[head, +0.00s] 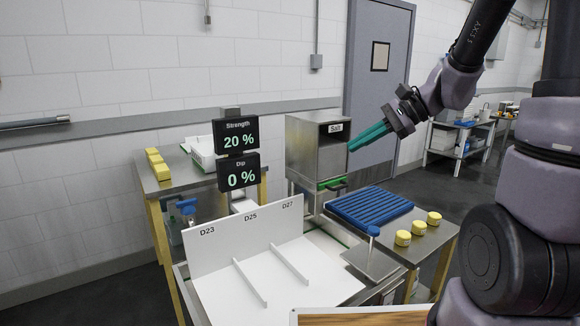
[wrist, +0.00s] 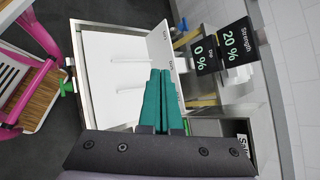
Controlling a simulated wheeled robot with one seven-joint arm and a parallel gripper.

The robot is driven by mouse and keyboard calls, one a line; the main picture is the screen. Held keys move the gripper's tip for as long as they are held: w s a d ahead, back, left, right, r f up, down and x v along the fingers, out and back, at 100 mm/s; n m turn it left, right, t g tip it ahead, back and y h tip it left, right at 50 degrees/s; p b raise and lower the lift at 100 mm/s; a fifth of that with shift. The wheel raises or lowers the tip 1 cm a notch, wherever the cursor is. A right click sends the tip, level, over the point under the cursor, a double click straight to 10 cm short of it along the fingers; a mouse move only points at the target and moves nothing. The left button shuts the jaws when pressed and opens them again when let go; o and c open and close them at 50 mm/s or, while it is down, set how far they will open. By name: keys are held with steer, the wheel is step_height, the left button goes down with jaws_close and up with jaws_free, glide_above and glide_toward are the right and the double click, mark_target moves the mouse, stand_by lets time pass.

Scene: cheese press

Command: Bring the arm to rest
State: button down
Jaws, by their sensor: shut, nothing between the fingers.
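My gripper (head: 369,136) has green fingers that are pressed together and empty. In the head view it is raised in the air at right of centre, in front of the grey door and to the right of the salt box (head: 318,146). In the wrist view the green fingers (wrist: 161,100) point towards the white divided tray (wrist: 110,72). Nothing touches the fingers in either view. My arm reaches in from the right side of the head view.
The white tray (head: 216,297) marked D23, D25 and D27 stands below. Two displays (head: 236,141) read Strength 20 % and Dip 0 %. A blue ribbed mat (head: 368,207) and yellow cylinders (head: 418,228) are on the right table. A pink-framed stand (wrist: 40,75) shows in the wrist view.

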steer(key=s+d+r+n+t+h, duration=0.5)
steer(key=s+d+r+n+h, duration=0.3)
steer(key=s+r, duration=0.2)
steer(key=shift+s+d+h, duration=0.2)
steer(key=shift+s+h, duration=0.1)
steer(key=shift+s, duration=0.65)
